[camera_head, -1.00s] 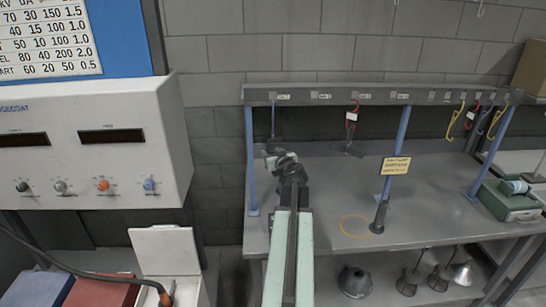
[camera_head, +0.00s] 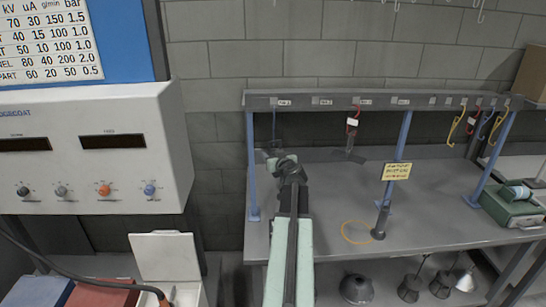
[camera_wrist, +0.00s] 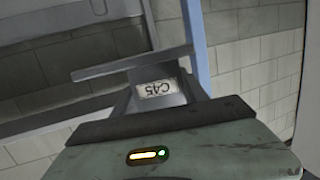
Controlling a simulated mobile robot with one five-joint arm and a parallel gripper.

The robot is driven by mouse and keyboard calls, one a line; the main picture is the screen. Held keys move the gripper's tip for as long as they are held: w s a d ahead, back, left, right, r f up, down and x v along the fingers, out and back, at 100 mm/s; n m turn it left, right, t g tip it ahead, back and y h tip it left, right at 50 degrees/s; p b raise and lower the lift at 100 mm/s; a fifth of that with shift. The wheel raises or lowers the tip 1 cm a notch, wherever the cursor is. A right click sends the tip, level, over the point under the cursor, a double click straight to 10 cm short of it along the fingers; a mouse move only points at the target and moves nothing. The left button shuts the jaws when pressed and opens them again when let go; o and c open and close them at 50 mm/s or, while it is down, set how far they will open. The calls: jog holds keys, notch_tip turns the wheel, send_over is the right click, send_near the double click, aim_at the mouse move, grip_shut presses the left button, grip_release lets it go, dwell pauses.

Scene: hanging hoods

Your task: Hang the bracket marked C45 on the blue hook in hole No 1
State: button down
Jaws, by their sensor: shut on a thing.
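My gripper (camera_head: 280,161) is shut on the grey bracket marked C45 (camera_head: 262,155). In the wrist view the bracket (camera_wrist: 131,63) stands out beyond the dark jaw edge (camera_wrist: 165,120), with its C45 label (camera_wrist: 157,88) upside down. The blue hook (camera_head: 274,124) hangs from the rail at the hole labelled No 1 (camera_head: 284,103). In the head view the bracket is just below the hook's lower end. I cannot tell whether they touch, and the hook is not clear in the wrist view.
A blue post (camera_head: 252,165) stands just left of the gripper. A red hook (camera_head: 353,112) with a white tag carries another grey bracket (camera_head: 349,156) to the right. A yellow sign (camera_head: 397,171) is on the middle post. The bench top (camera_head: 325,205) is mostly clear.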

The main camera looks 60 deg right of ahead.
jog(key=shift+w+d, duration=0.1)
jog(key=shift+d, duration=0.05)
jog(key=shift+w+d, duration=0.6)
jog(key=shift+d, duration=0.2)
dwell(0.3)
jog(key=shift+w+d, duration=0.45)
jog(key=shift+d, duration=0.15)
jog(key=shift+w+d, duration=0.4)
jog(key=shift+d, duration=0.2)
jog(key=shift+f+b, duration=1.35)
jog(key=c, duration=0.5)
grip_release()
